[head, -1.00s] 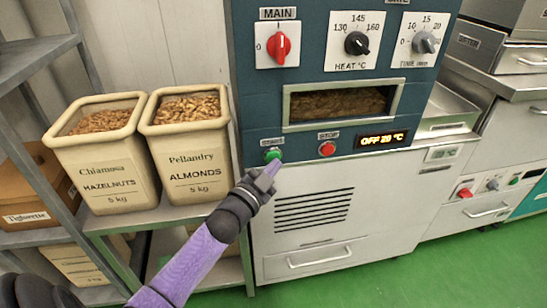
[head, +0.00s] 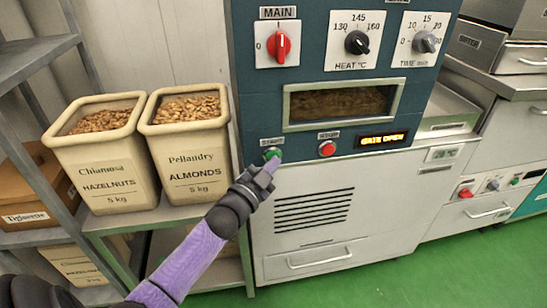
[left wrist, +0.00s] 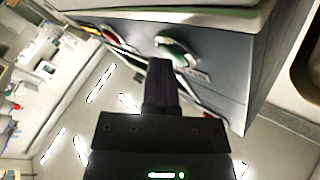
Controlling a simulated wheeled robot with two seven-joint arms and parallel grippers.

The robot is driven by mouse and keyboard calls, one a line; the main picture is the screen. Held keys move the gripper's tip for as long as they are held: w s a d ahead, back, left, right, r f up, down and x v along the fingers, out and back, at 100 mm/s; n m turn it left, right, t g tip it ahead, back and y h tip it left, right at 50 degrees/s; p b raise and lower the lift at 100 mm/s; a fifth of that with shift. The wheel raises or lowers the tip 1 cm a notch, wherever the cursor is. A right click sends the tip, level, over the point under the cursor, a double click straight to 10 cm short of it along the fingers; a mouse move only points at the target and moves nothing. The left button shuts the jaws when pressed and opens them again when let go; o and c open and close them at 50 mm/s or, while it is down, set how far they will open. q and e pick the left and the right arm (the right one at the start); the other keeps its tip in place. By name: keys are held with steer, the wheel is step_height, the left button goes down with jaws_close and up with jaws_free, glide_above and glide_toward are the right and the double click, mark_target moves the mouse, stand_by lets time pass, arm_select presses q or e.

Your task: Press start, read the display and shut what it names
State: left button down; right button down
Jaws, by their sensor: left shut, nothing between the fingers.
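The roaster's blue-green panel holds a green start button (head: 273,153), a red stop button (head: 327,148) and a lit display (head: 383,140) that reads "GATE OPEN". My left gripper (head: 272,165) is shut and empty, its tips at or just below the start button; I cannot tell whether they touch. In the left wrist view, my shut fingers (left wrist: 158,68) point at the green button (left wrist: 178,52). Above are a red MAIN switch (head: 279,45), a HEAT dial (head: 357,43) and a TIME dial (head: 425,42). I do not make out the gate. My right gripper is not in view.
Bins of hazelnuts (head: 97,165) and almonds (head: 187,155) stand on a metal shelf left of the roaster. A drawer (head: 320,258) is low on the roaster front. A counter with other machines is at right. Green floor lies in front.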

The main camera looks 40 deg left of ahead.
arm_select(q)
steer(key=shift+d, duration=0.1)
steer(key=shift+s+d+p, duration=0.55)
steer(key=shift+p, duration=0.05)
steer(key=shift+d, duration=0.1)
steer(key=s+d+p, duration=0.1)
steer(key=d, duration=0.1)
steer(key=s+d+p, duration=0.1)
steer(key=s, duration=0.1)
steer(key=shift+s+d+p, duration=0.15)
steer(key=shift+d+p, duration=0.15)
steer(key=shift+d, duration=0.05)
